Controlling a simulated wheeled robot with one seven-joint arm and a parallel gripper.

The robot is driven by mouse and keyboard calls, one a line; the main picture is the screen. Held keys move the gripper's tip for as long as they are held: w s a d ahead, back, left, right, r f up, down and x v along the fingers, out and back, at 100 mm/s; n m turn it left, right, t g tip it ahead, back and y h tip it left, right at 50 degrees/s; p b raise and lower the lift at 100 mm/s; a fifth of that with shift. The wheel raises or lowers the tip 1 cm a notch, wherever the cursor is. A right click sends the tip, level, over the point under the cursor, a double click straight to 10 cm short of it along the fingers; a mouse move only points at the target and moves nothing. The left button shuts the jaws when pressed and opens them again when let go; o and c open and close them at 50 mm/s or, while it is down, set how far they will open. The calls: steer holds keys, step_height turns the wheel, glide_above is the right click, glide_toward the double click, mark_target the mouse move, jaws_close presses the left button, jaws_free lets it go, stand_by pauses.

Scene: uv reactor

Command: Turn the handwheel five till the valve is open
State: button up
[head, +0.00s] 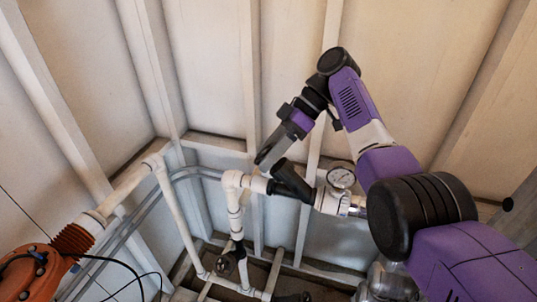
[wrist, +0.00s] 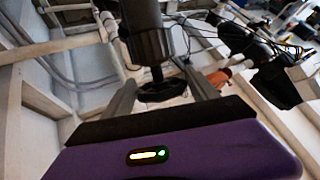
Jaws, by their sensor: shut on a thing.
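The handwheel (wrist: 160,91) is a small dark wheel on a short stem, seen in the wrist view between my two grey fingers. It sits at the end of a black angled valve body (wrist: 150,42), which also shows in the head view (head: 291,182) on the white pipe. My gripper (head: 267,158) reaches down to the upper end of this valve in the head view, and its fingers (wrist: 160,78) are shut on the wheel from both sides. In the head view the fingers hide the wheel. How far the valve is turned cannot be told.
A round pressure gauge (head: 341,178) stands close to the right of the valve. White pipes (head: 163,195) and an orange machine (head: 35,272) are at the left. Another dark valve (head: 228,262) sits lower down. Wall studs (head: 155,60) rise behind.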

steer(key=shift+s+f, duration=0.1)
steer(key=shift+f, duration=0.05)
steer(key=o, duration=1)
steer(key=shift+b+v, duration=0.75)
steer(key=shift+v, duration=3.15)
